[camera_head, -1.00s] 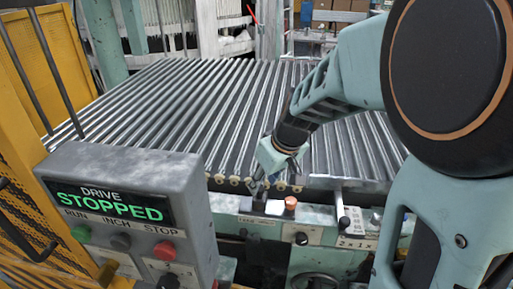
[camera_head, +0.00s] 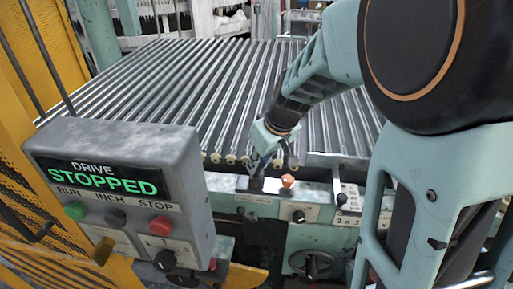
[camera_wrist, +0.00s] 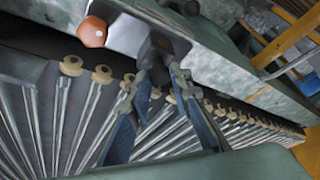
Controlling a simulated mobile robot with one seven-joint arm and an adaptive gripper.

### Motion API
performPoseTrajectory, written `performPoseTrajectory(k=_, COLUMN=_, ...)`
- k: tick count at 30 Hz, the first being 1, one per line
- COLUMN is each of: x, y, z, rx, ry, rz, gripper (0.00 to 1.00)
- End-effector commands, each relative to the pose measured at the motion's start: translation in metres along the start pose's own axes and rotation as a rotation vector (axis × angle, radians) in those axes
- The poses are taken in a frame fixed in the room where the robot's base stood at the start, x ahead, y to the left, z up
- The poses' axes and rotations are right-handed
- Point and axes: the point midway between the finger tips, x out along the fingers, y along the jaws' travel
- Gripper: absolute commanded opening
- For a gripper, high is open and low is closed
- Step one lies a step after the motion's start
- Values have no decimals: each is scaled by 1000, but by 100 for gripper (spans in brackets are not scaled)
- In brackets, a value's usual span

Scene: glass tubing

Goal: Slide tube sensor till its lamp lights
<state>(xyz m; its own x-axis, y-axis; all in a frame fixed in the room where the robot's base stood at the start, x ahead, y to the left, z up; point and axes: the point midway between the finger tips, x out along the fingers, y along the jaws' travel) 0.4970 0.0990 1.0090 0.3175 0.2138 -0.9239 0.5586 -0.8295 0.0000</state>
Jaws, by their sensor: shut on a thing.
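My gripper (camera_head: 262,165) reaches down to the front rail of the roller table. Its fingers are close together on a small dark block (camera_wrist: 168,42), which looks like the tube sensor's body or grip. The block stands on a pale grey plate (camera_wrist: 125,30) and also shows in the head view (camera_head: 256,184). A round orange cap (camera_head: 288,181) sits just right of it there, and left of it in the wrist view (camera_wrist: 92,32). I cannot tell whether the cap is a lamp or lit. The fingers hide part of the block.
Steel rollers (camera_head: 190,95) fill the table behind the rail. A grey control box (camera_head: 120,190) at left reads DRIVE STOPPED. A black-and-white fitting (camera_head: 346,196) and a handwheel (camera_head: 312,263) are on the front. Yellow guarding (camera_head: 40,60) stands at the left.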

Motion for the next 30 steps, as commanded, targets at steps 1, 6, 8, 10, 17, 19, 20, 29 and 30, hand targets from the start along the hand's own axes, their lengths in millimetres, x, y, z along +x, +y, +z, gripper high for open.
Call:
performPoseTrajectory(k=1, x=0, y=0, z=0, rx=0, ry=0, rz=0, gripper=0)
performPoseTrajectory(k=6, x=0, y=0, z=1, rx=0, ry=0, rz=0, gripper=0)
performPoseTrajectory(k=8, x=1, y=1, z=2, rx=1, ry=1, rz=0, gripper=0)
performPoseTrajectory(k=10, x=2, y=3, z=3, rx=2, ry=2, rz=1, gripper=0)
performPoseTrajectory(k=17, x=-2, y=4, z=4, rx=0, ry=-1, rz=0, gripper=0)
performPoseTrajectory(k=19, x=-2, y=4, z=4, rx=0, ry=-1, rz=0, gripper=0)
performPoseTrajectory(k=20, x=-2, y=4, z=4, rx=0, ry=-1, rz=0, gripper=0)
performPoseTrajectory(k=29, x=-2, y=4, z=4, rx=0, ry=-1, rz=0, gripper=37)
performPoseTrajectory(k=30, x=-2, y=4, z=4, rx=0, ry=-1, rz=0, gripper=37)
